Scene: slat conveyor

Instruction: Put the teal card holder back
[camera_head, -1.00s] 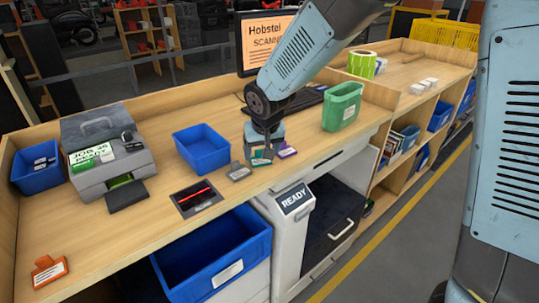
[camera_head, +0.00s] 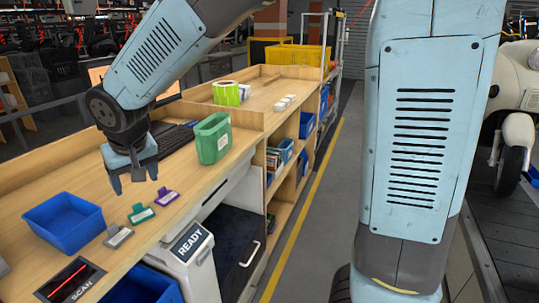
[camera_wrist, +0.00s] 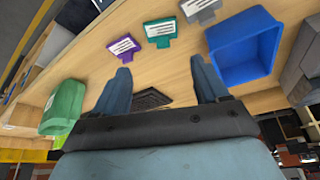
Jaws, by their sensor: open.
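The teal card holder (camera_head: 141,213) rests on the wooden bench top, between a grey card holder (camera_head: 118,236) and a purple card holder (camera_head: 166,196). All three show in a row in the wrist view, with the teal one (camera_wrist: 159,33) in the middle, the purple one (camera_wrist: 124,47) to its left and the grey one (camera_wrist: 200,8) to its right. My gripper (camera_head: 135,180) is open and empty above the bench, behind the row in the head view. In the wrist view its fingers (camera_wrist: 160,69) are spread wide, apart from the teal holder.
A blue bin (camera_head: 65,222) stands left of the holders, and a green bin (camera_head: 213,138) stands to the right. A keyboard (camera_head: 172,138) lies behind my gripper. A scan pad (camera_head: 70,284) is at the front left, and a READY unit (camera_head: 188,250) stands at the bench front.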

